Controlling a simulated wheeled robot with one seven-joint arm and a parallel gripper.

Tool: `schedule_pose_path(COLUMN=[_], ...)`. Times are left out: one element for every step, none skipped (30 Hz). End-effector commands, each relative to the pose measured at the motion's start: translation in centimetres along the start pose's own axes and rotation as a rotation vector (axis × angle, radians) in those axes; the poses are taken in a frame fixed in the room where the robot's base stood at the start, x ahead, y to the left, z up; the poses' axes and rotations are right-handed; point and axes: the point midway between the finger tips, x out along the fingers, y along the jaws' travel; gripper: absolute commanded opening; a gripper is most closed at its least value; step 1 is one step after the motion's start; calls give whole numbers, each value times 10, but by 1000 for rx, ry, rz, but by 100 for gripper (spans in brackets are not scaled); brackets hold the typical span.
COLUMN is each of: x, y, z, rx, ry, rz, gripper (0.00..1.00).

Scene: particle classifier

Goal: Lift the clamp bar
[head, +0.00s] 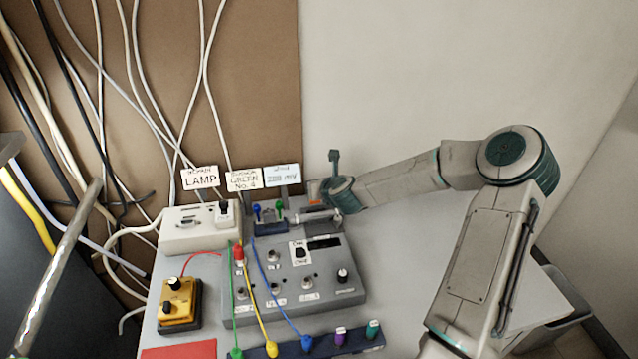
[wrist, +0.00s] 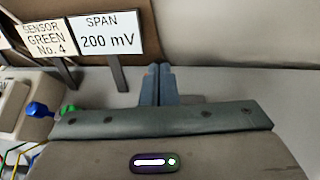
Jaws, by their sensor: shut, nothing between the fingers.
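My gripper (wrist: 159,70) is shut and empty, its two fingers side by side in the wrist view. In the head view the end of my arm is above the back right of the grey instrument box (head: 260,312). A short silvery bar (head: 318,215) lies just below it, beside a dark blue block (head: 271,227) with blue and green knobs; this may be the clamp bar, but I cannot tell for sure. No grip on it shows. In the wrist view the blue knob (wrist: 38,108) is left of the gripper, and no bar can be made out.
Label signs stand behind, including the span sign (wrist: 106,38). A white box (head: 195,230) and a yellow device (head: 180,303) are at left. Coloured leads cross the instrument box to a dark blue strip (head: 268,352). The table right of the box is clear.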

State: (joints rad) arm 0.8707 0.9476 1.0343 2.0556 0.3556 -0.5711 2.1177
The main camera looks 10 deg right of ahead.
Motion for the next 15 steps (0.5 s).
schedule_pose_path(x=[-5, -8, -14, -19, -24, -31, -35, -41, -48, -54, -60, -68, -73, -79, -86], y=[0, 0, 2, 3, 4, 5, 6, 5, 6, 6, 5, 4, 3, 3, 2], z=[2, 2, 4, 5, 7, 8, 9, 12, 13, 15, 18, 21, 22, 24, 27], rx=[-1, -1, -3, -4, -5, -6, -8, -10, -10, -11, -10, -10, -9, -9, -8], ry=[0, 0, 0, 0, 0, 1, -2, -3, -2, -2, -2, -3, -2, -2, -2], rz=[0, 1, 2, 5, 6, 8, 9, 7, 8, 8, 8, 7, 5, 4, 4], gripper=[0, 0, 0, 0, 0, 0, 0, 0, 0, 0, 0, 0, 0, 0, 0])
